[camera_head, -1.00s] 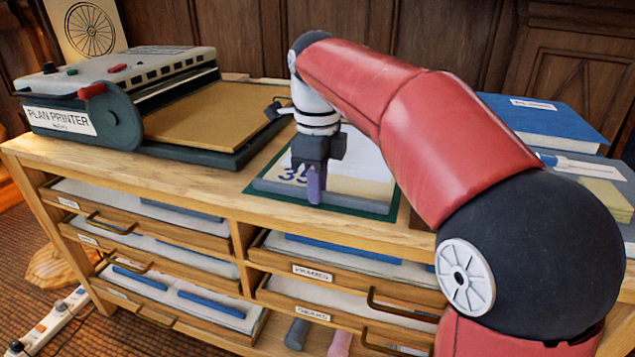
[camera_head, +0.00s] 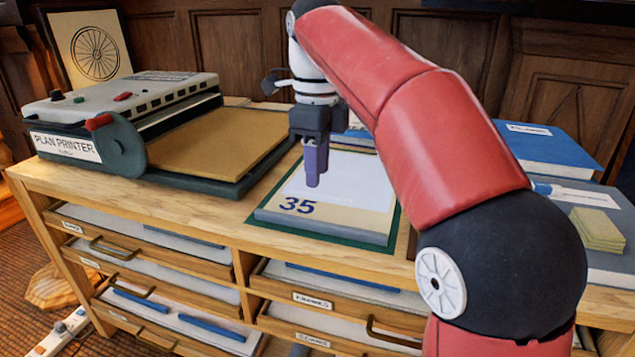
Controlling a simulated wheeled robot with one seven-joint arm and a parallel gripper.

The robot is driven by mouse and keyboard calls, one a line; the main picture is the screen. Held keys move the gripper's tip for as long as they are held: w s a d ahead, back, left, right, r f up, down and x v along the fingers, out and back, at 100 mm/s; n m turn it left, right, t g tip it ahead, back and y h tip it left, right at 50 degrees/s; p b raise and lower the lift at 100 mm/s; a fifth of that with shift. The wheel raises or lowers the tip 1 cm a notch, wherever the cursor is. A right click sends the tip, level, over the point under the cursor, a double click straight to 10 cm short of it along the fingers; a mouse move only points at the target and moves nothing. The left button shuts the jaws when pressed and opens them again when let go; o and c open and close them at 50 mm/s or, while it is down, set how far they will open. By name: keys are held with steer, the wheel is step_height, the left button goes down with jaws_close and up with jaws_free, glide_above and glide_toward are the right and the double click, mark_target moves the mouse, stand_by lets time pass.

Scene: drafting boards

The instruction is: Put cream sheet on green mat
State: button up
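A pale cream sheet with a blue "35" (camera_head: 335,214) lies flat on top of a grey slab or pad (camera_head: 320,229) on the cabinet top; its upper part looks whitish. The green mat (camera_head: 318,239) shows as a dark green border under and around this slab. My gripper (camera_head: 316,183) points down over the left part of the sheet, with its purple fingers apparently above the surface. The fingers overlap in this view, so I cannot tell whether they are open or shut. Nothing is visible hanging from them. My arm hides part of the area behind.
A plan printer (camera_head: 125,120) with a tan bed (camera_head: 215,142) stands on the left. On the right are a blue book (camera_head: 555,145) and a small stack of yellowish pads (camera_head: 598,229). Open drawers (camera_head: 150,250) jut out below. Bare wood lies left of the mat.

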steer(key=s+d+f+n+t, duration=0.3)
steer(key=s+d+f+n, duration=0.2)
steer(key=s+d+n, duration=0.55)
steer(key=s+d+f+n+t, duration=0.2)
steer(key=s+d+f+n, duration=0.1)
steer(key=s+f+n, duration=0.6)
step_height(320, 180, down, 3)
steer(key=shift+s+d+f+n+t, duration=0.2)
steer(key=shift+s+n+t, duration=0.15)
steer(key=shift+n, duration=0.9)
